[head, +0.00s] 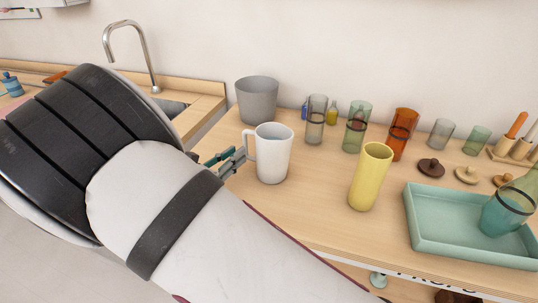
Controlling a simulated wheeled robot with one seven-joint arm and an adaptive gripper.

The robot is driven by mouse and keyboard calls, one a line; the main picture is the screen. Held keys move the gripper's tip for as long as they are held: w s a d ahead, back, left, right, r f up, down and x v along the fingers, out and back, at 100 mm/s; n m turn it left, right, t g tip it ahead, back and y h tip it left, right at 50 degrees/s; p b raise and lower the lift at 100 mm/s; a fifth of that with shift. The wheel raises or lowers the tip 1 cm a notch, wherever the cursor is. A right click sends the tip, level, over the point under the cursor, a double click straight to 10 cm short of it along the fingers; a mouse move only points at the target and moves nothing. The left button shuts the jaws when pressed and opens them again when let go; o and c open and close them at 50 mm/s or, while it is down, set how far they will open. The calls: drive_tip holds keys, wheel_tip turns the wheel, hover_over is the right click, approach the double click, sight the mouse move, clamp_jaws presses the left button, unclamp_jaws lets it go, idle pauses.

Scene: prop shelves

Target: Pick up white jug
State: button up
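The white jug (274,154) stands upright on the wooden worktop, with its handle toward the left. My gripper (232,160) is at the left of the jug, close to its handle. Only parts of its grey and teal fingers show past my arm. I cannot tell whether the fingers touch the handle or are around it, or how far apart they are. My arm hides the rest of the gripper and the worktop to the lower left.
A grey pot (257,101) stands behind the jug. A yellow vase (370,178) stands to its right, and several coloured glasses, including an orange one (402,131), stand behind. A teal tray (467,246) holds a teal jug (504,216). Bare worktop (322,191) lies between jug and vase.

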sight(244, 136)
drive_tip(key=x, duration=0.5)
drive_tip(key=shift+s+d, duration=0.1)
clamp_jaws()
drive_tip(key=shift+r, duration=0.1)
drive_tip(key=shift+r, duration=0.95)
drive_tip(key=shift+s+d+r, duration=0.15)
drive_tip(key=shift+s+r, duration=0.05)
drive_tip(key=shift+r, duration=0.75)
drive_tip(key=s+d+r+p, duration=0.1)
drive_tip(key=s+d, duration=0.8)
drive_tip(key=s, duration=0.3)
drive_tip(key=shift+s+d+p, duration=0.15)
drive_tip(key=shift+s+p, duration=0.1)
drive_tip(key=shift+p, duration=0.05)
